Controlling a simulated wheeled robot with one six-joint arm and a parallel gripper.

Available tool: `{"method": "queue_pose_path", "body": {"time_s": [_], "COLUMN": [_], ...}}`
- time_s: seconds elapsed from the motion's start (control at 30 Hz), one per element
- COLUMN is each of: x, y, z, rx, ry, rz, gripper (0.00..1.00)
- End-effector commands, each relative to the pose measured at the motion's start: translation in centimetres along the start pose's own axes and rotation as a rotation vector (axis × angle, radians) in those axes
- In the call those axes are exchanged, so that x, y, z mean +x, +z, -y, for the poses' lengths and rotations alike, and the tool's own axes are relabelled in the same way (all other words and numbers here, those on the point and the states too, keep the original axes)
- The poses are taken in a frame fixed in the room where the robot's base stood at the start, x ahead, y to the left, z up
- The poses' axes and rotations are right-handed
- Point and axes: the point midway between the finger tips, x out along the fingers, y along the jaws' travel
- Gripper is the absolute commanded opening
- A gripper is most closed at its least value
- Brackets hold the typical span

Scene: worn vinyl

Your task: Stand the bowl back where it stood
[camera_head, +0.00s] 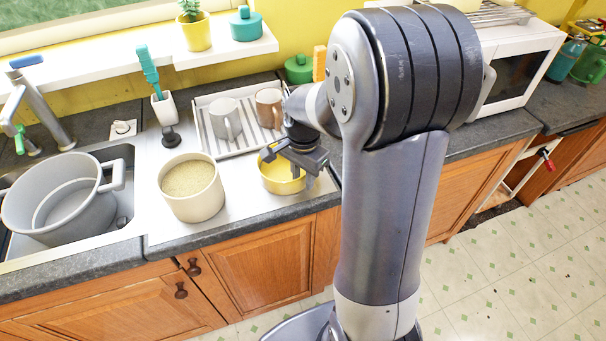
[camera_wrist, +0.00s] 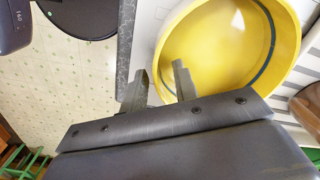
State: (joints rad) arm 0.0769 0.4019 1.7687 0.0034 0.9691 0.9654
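The yellow bowl (camera_head: 280,181) appears to rest upright on the steel drainboard near the counter's front edge, right of the beige pot. My gripper (camera_head: 298,158) is over its right rim and hides part of it. In the wrist view the bowl (camera_wrist: 235,45) fills the upper right and its inside looks empty. My gripper (camera_wrist: 160,88) has its two fingers apart there, one outside the bowl's wall and one over its inside. I see no clear contact between the fingers and the rim.
A beige pot (camera_head: 192,190) with grainy contents stands left of the bowl. Behind is a white rack (camera_head: 236,148) with a grey mug (camera_head: 225,118) and a brown mug (camera_head: 269,107). A large grey pot (camera_head: 62,197) sits in the sink at left.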

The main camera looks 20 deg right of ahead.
Motion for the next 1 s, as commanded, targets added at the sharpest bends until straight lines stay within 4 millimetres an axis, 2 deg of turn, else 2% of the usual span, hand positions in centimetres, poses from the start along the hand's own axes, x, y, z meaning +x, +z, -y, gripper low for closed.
{"method": "queue_pose_path", "body": {"time_s": [0.57, 1.0], "x": [0.0, -1.7], "y": [0.0, 0.0], "z": [0.0, 0.0], "rx": [0.0, 0.0], "ry": [0.001, 0.001], "rz": [0.001, 0.0], "gripper": [0.29, 0.29]}}
